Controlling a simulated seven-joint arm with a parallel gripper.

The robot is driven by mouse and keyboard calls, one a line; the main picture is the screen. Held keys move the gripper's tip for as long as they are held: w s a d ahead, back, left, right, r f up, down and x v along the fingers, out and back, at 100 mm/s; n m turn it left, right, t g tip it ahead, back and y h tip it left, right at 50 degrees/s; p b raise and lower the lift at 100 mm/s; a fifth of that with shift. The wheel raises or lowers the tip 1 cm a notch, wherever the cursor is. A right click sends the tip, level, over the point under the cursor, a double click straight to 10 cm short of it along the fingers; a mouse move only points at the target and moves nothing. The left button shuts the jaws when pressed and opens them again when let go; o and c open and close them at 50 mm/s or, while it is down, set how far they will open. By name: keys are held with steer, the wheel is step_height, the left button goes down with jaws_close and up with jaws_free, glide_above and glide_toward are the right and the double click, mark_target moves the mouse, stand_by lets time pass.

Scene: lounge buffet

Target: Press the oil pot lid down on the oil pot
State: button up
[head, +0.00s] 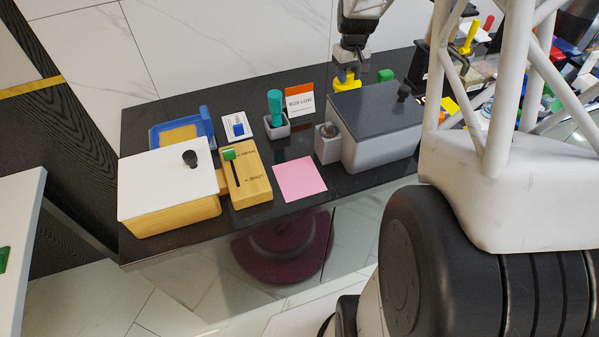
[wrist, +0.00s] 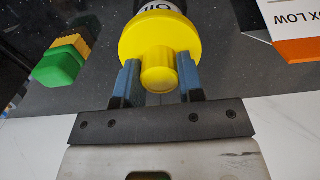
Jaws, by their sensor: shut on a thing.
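The yellow oil pot lid (wrist: 160,36) has a wide round body and a narrower round knob. It also shows in the head view (head: 346,79), behind the grey box. My gripper (wrist: 159,77) is shut on the lid's knob, with one blue finger on each side. In the head view my gripper (head: 350,64) comes down from above at the back of the counter. The oil pot (wrist: 157,5) shows beyond the lid as a dark and white body lettered OIL, mostly out of frame. I cannot tell whether the lid sits fully down on it.
The grey box with a dark lid (head: 375,110) stands in front, and an orange-and-white BOX LOW card (head: 300,100) to the left. A pink sheet (head: 299,179) lies flat near the counter's front edge.

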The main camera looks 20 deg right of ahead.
mark_target(349, 73)
steer(key=shift+f, duration=0.5)
stand_by(0.6)
steer(key=o, duration=1.2)
steer(key=shift+c, duration=0.4)
steer(key=shift+c, duration=1)
steer(key=shift+r, duration=0.1)
steer(key=shift+r, duration=3.45)
